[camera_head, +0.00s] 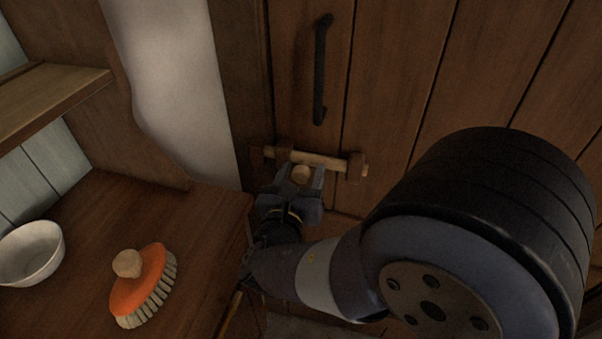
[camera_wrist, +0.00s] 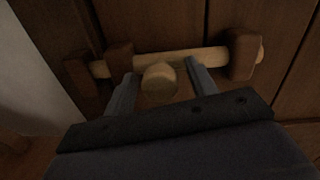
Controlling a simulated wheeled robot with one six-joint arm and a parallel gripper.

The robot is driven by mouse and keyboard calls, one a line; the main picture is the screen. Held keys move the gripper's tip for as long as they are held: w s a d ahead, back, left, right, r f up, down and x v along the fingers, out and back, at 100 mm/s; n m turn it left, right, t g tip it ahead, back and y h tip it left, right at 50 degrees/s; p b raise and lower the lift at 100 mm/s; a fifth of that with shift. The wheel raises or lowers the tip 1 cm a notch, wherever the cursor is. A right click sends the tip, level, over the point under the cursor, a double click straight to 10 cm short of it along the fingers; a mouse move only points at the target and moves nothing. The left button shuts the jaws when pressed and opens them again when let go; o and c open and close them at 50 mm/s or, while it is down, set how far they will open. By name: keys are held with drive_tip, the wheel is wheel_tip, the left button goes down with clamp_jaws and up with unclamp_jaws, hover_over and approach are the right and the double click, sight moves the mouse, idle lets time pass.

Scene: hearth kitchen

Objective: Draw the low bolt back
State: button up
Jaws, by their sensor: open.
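The low bolt (camera_head: 318,159) is a pale wooden bar lying across the lower part of a dark plank door. Brown wooden brackets hold it, and its right end shows past the right bracket (camera_head: 355,168). A round wooden knob (camera_head: 301,173) sticks out from the bar. My gripper (camera_head: 303,181) is open at the bolt, with one finger on each side of the knob. In the wrist view the bolt (camera_wrist: 205,56) runs behind the fingers, and the knob (camera_wrist: 159,80) sits between them, with a gap to the right finger. Contact with the left finger is unclear.
A black door handle (camera_head: 321,70) is above the bolt. On the left, a wooden counter (camera_head: 205,235) holds an orange scrubbing brush (camera_head: 141,285) and a white bowl (camera_head: 32,253). The counter edge is close to my arm. A wooden shelf (camera_head: 50,100) is above.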

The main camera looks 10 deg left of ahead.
sight(329, 167)
clamp_jaws()
drive_tip(key=shift+s+d+b, duration=0.15)
drive_tip(key=shift+d+b, duration=0.05)
drive_tip(key=shift+d, duration=1)
drive_tip(key=shift+s+d+b, duration=0.1)
drive_tip(key=shift+d+b, duration=0.05)
drive_tip(key=shift+d, duration=1.05)
unclamp_jaws()
drive_tip(key=shift+d, duration=0.1)
drive_tip(key=s, duration=1)
drive_tip(key=shift+s+a, duration=0.2)
drive_tip(key=shift+s, duration=0.2)
